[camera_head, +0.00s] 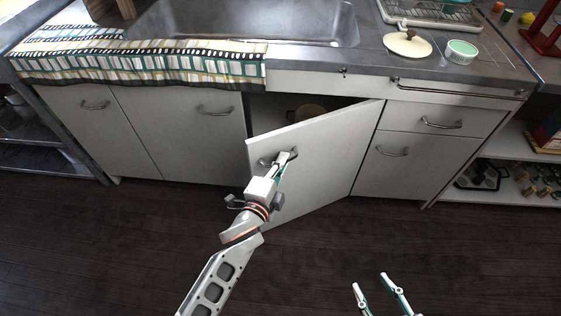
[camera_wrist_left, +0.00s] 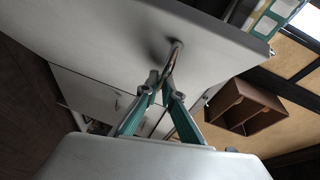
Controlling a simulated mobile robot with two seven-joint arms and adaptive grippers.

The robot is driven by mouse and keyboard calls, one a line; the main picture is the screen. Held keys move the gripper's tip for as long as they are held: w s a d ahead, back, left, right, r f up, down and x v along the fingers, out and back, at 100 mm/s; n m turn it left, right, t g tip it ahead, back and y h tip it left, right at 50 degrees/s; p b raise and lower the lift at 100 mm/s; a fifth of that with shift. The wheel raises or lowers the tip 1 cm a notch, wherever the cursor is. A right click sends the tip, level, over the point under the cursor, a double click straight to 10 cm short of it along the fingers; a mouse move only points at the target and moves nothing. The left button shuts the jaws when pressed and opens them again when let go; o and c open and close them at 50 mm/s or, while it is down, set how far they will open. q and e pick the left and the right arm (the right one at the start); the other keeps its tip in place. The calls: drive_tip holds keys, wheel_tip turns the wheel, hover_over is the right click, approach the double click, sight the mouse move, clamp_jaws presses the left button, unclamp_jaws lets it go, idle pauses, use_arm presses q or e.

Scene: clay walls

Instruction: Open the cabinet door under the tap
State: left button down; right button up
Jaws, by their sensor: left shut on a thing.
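The white cabinet door (camera_head: 325,160) under the sink (camera_head: 250,22) stands partly open, swung out from its right side. My left gripper (camera_head: 284,158) is shut on the door's curved metal handle (camera_head: 268,162). In the left wrist view, the fingers (camera_wrist_left: 162,85) close around the handle (camera_wrist_left: 171,62), and the door (camera_wrist_left: 120,35) fills the upper part. My right gripper (camera_head: 378,290) is open and empty over the floor at the bottom. The tap is not in view.
A striped cloth (camera_head: 140,62) hangs over the counter edge. A beige lid (camera_head: 408,44) and a green-rimmed bowl (camera_head: 461,50) sit on the counter. Closed doors (camera_head: 185,140) are to the left, drawers (camera_head: 430,120) to the right. The dark floor (camera_head: 330,255) in front is clear.

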idle(0.3)
use_arm(q)
drive_tip(key=c, duration=2.5)
unclamp_jaws()
drive_tip(key=v, duration=1.2)
